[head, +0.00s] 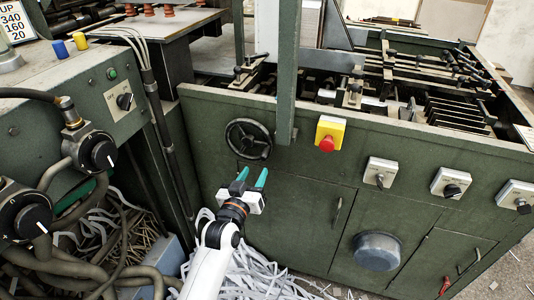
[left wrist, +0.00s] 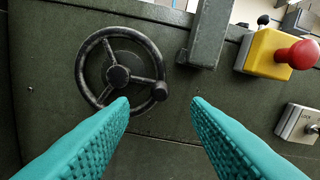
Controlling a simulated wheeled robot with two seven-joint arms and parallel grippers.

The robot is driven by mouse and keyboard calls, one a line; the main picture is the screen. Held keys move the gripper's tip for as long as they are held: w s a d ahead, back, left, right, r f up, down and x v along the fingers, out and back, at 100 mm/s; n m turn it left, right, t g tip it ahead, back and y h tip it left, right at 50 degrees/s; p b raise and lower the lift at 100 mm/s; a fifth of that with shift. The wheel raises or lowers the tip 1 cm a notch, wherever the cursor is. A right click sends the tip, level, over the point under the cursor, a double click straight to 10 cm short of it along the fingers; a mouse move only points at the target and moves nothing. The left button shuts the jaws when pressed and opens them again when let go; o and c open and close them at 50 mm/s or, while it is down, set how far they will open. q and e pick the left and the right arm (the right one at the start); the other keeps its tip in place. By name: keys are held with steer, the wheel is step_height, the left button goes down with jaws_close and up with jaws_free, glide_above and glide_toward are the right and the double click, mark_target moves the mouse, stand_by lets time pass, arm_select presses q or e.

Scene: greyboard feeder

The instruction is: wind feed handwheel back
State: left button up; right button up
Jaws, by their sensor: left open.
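The feed handwheel (head: 249,139) is a dark spoked wheel on the front of the green machine. In the left wrist view the handwheel (left wrist: 119,71) sits left of centre, with a round hub and a knob (left wrist: 159,91) on the lower right of its rim. My left gripper (head: 252,181) is open and empty, below the wheel in the head view. Its teal fingers (left wrist: 162,105) point toward the panel, and the left fingertip shows just below the rim. I cannot tell the exact gap. My right gripper is in neither view.
A yellow box with a red button (head: 326,144) is right of the wheel, beside a green post (head: 287,75). Switch boxes (head: 381,172) line the panel. Hoses and dials (head: 97,152) crowd the left. Paper strips (head: 250,278) lie on the floor below.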

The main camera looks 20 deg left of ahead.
mark_target(262, 159)
arm_select(q)
steer(key=w, duration=1)
steer(key=shift+w+d, duration=0.15)
steer(key=shift+w, duration=0.05)
jaws_close()
